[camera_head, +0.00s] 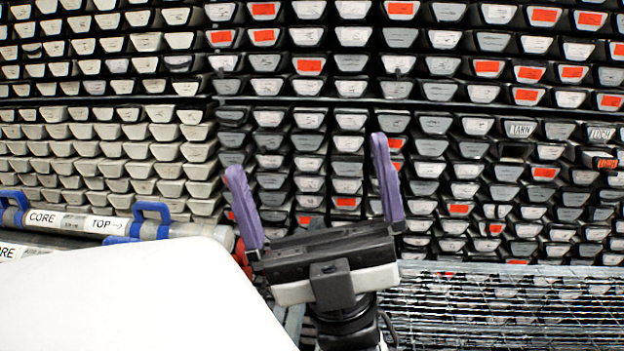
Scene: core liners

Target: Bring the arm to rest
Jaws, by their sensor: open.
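My gripper (314,180) is in the middle of the view, pointing upward. Its two purple fingers are wide apart and nothing is between them. It is in front of the wall of stacked trays and, as far as I can see, touches nothing. The lower part of my arm runs out of the picture at the bottom.
Stacked core trays (180,131) fill the background, several with orange labels. At the left lies a grey core liner (77,222) marked "CORE TOP" with blue clamps, with part of another below it. A wire mesh basket (500,305) is at the lower right.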

